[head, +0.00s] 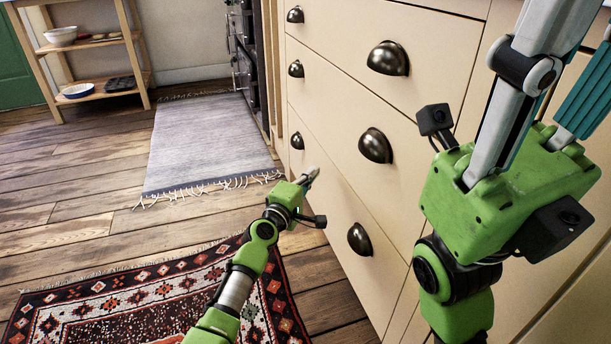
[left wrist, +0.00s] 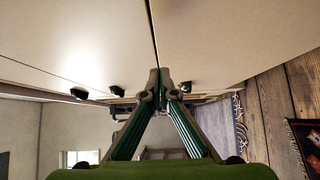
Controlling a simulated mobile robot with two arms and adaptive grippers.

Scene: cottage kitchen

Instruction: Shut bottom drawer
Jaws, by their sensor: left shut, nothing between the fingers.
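The bottom drawer (head: 328,205) is the lowest wide cream front of the cabinet, with dark cup handles (head: 360,239) on it. Its front looks about flush with the drawer above; I cannot make out any clear gap. My left gripper (head: 313,173) is shut and empty, with its fingertips at or very near the drawer front, between its two handles. In the left wrist view the closed fingertips (left wrist: 160,76) lie by a dark seam between cream panels. My right gripper (head: 550,60) is raised in front of the cabinet at right; its fingertips are cut off.
The middle drawer (head: 335,95) and top drawer (head: 340,30) above look shut. A red patterned rug (head: 130,300) and a grey fringed rug (head: 205,140) lie on the wooden floor, which has free room at left. A wooden shelf (head: 90,90) stands at the back left.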

